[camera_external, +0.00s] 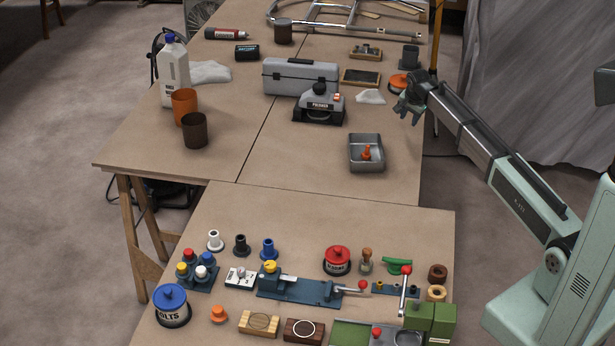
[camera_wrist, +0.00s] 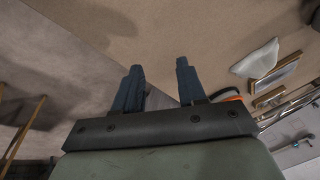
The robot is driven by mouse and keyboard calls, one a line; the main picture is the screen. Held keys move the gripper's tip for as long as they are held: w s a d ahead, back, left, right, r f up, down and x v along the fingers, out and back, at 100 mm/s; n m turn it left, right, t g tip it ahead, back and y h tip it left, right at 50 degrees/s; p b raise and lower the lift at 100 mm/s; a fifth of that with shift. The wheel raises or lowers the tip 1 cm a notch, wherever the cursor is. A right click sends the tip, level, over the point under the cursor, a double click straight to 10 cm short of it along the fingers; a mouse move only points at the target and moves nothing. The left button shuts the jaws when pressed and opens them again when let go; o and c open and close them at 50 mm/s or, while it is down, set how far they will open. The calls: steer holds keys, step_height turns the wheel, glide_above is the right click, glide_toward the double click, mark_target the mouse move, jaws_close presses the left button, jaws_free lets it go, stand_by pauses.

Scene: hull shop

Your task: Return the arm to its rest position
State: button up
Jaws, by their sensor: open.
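My gripper (camera_external: 408,110) is in the external view at the right edge of the far table, above the table's side and pointing left and down. In the wrist view my gripper (camera_wrist: 158,78) shows two dark fingers spread apart with nothing between them. Bare brown table surface lies beyond the fingertips in that view. My arm reaches in from the right side of the external view.
Near my gripper are an orange-topped container (camera_external: 399,84), a grey cup (camera_external: 410,56) and a white cloth (camera_external: 370,97). A metal tray (camera_external: 366,168) holds an orange part. The near table (camera_external: 300,220) carries many small items. A grey curtain (camera_external: 530,80) hangs behind my arm.

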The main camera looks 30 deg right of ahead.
steer(key=s+d+f+n+t+h, duration=0.1)
steer(key=s+d+f+n, duration=0.1)
steer(key=d+f, duration=0.3)
steer(key=s+d+f+n+h, duration=0.1)
steer(key=s+d+f, duration=0.1)
steer(key=d, duration=0.5)
steer(key=s+a+f+n+g, duration=0.1)
steer(key=s+a+f+n, duration=0.2)
steer(key=s+f, duration=0.6)
steer(key=s+a+f+n+y, duration=0.1)
steer(key=s+a+f+n, duration=0.15)
steer(key=s+f, duration=0.65)
steer(key=s+a+f+n+g, duration=0.1)
steer(key=s+a+f+n, duration=0.15)
steer(key=s+f, duration=0.65)
steer(key=s+a+f+n+g+y, duration=0.1)
steer(key=s+a+f+g, duration=0.2)
steer(key=s+a, duration=0.4)
steer(key=s+a+f+n+g+y, duration=0.1)
steer(key=s+a+f+g, duration=0.2)
steer(key=s+a, duration=0.5)
steer(key=s+a+f+n+g+y, duration=0.1)
steer(key=s+a+f+g, duration=0.2)
steer(key=s, duration=1.6)
steer(key=a+f, duration=0.1)
steer(key=a, duration=0.3)
steer(key=shift+a, duration=0.2)
